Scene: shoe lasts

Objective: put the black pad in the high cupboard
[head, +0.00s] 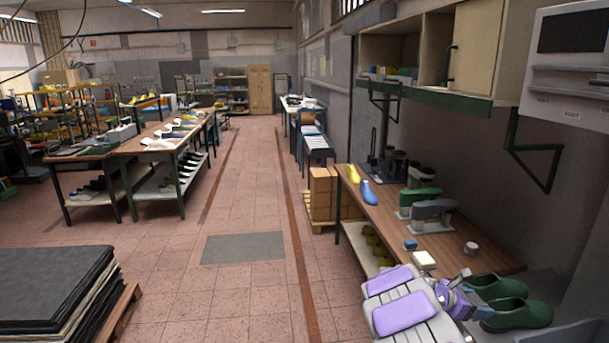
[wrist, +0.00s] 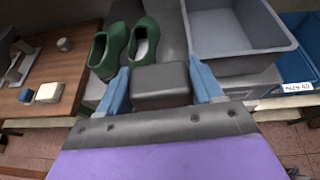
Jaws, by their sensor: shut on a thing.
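My gripper (wrist: 158,72) shows in the wrist view with its two blue fingers on either side of the black pad (wrist: 161,88), a dark block with rounded edges. The fingers are shut on it. In the head view my arm is low at the bottom right, and I cannot make out the pad there. The high cupboard (head: 474,48) hangs on the right wall in the head view, well above the bench. Its left part is open and holds small boxes. A pale door with a dark handle covers its right part.
Below the cupboard a wooden bench (head: 455,246) carries machines, a blue block (head: 410,245) and a cream block (head: 424,260). Green clogs (head: 518,315) lie beyond its near end. A grey bin (wrist: 240,30) stands right of them. Green brackets (head: 540,148) jut under the cupboard. The aisle is clear.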

